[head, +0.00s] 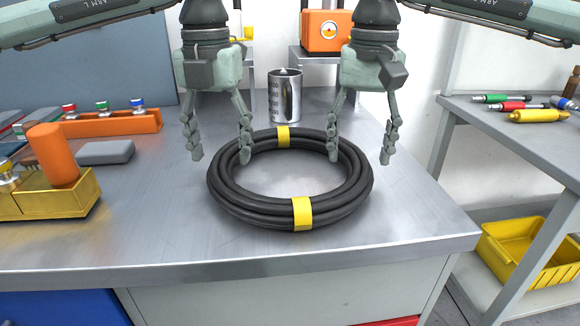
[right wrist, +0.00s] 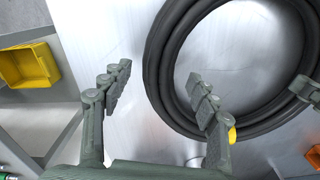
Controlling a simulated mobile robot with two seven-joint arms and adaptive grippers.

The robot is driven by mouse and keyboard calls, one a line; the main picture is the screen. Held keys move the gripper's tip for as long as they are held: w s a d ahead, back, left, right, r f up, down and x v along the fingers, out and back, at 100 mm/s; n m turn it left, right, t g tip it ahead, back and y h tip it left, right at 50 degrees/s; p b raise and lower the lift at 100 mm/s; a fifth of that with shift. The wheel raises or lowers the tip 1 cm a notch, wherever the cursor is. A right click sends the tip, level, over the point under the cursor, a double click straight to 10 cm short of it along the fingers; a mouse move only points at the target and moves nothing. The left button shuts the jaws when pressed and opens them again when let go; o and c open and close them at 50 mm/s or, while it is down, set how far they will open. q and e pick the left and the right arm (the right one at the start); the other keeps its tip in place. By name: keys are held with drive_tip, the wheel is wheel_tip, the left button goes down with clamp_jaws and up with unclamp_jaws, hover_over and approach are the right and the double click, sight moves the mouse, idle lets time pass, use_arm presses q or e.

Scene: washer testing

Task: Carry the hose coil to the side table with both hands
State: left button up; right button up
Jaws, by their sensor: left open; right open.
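The black hose coil (head: 247,211) lies flat on the metal bench, bound with yellow bands. My left gripper (head: 220,157) is open at the coil's left side, one finger outside the ring and one towards its inside. My right gripper (head: 358,159) is open at the right side in the same way. In the right wrist view its fingers (right wrist: 157,80) spread on either side of the hose coil (right wrist: 158,62). Neither gripper holds anything; the exact height above the hose is hard to tell. The grey side table (head: 490,116) stands at the right.
Several screwdriver-like tools (head: 505,98) lie on the side table's top. A yellow bin (head: 520,255) sits on its lower shelf. A metal canister (head: 285,97) stands behind the coil. An orange rack (head: 110,124) and a yellow tray (head: 60,207) occupy the bench's left. The bench front is clear.

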use_arm(q)
drive_tip(key=shift+f, duration=1.05)
use_arm(e)
drive_tip(key=shift+f, duration=1.05)
use_arm(q)
clamp_jaws()
use_arm(e)
drive_tip(key=c, duration=1.4)
use_arm(q)
drive_tip(key=shift+r, duration=0.1)
use_arm(e)
drive_tip(key=shift+r, duration=0.1)
